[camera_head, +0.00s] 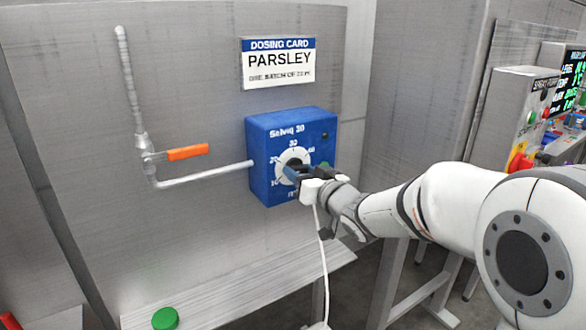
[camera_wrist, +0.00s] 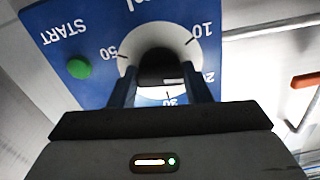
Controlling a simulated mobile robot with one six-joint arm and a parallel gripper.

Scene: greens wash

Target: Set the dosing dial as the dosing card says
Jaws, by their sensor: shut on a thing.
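The dosing card (camera_head: 278,63) is on the grey wall panel in the head view. It reads PARSLEY, with a smaller line that looks like "one batch of" and a number too small to be sure of. My gripper (camera_head: 297,175) is at the dial, shut on the dark dial knob (camera_wrist: 158,68). The fingers partly hide the face, and I cannot tell the pointer's setting.
A green START button (camera_wrist: 79,67) is on the box beside the dial. A pipe with an orange-handled valve (camera_head: 187,152) enters the box from the left. A green round thing (camera_head: 165,318) lies on the ledge below. The spray pump box (camera_head: 522,100) stands far right.

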